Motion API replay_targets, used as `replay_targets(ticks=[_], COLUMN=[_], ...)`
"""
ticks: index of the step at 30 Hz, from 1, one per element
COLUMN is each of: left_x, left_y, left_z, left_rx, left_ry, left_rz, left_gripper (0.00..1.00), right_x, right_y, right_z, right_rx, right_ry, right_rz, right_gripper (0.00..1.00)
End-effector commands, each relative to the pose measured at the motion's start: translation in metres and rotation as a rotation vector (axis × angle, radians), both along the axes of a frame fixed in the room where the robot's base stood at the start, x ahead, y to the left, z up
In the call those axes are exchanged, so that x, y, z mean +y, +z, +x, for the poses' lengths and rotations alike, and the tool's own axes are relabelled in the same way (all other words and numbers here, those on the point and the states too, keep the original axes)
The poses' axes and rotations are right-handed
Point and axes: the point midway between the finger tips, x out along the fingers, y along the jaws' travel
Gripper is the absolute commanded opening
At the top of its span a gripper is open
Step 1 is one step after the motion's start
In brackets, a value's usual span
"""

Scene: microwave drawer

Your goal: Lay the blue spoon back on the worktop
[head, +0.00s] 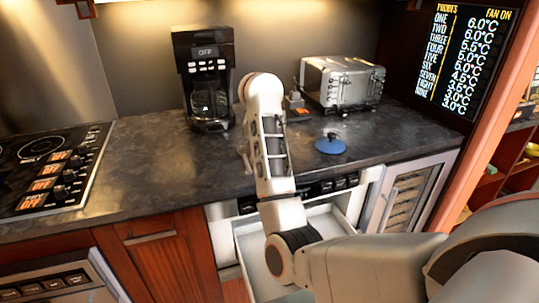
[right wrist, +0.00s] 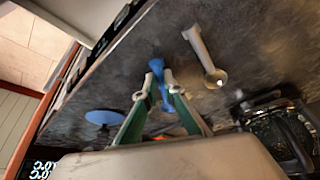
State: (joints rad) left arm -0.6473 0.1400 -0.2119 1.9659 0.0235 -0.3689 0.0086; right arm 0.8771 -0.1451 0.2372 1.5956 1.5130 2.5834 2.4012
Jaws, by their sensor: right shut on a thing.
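The blue spoon (right wrist: 156,66) shows in the right wrist view. My right gripper (right wrist: 161,84) is shut on it, with green fingers on either side, over the dark worktop (right wrist: 255,45). I cannot tell whether the spoon touches the worktop. In the head view my right arm hides the spoon and the gripper; the worktop (head: 140,160) shows around it. My left gripper is in neither view.
A pale spoon (right wrist: 204,58) lies beside the blue one. A blue lid (head: 330,144) lies on the worktop's right part. A coffee maker (head: 204,75) and toaster (head: 341,84) stand behind. The white drawer (head: 250,262) below is open. A cooktop (head: 50,165) is at left.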

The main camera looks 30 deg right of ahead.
Motion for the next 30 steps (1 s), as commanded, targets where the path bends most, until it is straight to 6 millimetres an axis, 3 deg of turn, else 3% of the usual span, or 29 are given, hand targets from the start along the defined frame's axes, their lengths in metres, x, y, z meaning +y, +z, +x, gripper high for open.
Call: replay_targets(ticks=[20,23,30], left_x=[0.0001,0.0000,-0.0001], left_y=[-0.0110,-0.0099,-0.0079], left_z=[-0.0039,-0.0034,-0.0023], left_rx=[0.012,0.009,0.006], left_ry=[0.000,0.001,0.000], left_rz=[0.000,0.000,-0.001], left_gripper=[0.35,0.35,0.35], right_x=[0.0002,0.0001,0.0001], right_y=[-0.0055,-0.0050,-0.0050], right_z=[0.0001,0.0000,0.0000], right_rx=[-0.001,-0.001,0.000], right_ry=[0.000,0.000,0.000], right_rz=[0.001,0.001,0.000], right_gripper=[0.00,0.27,0.28])
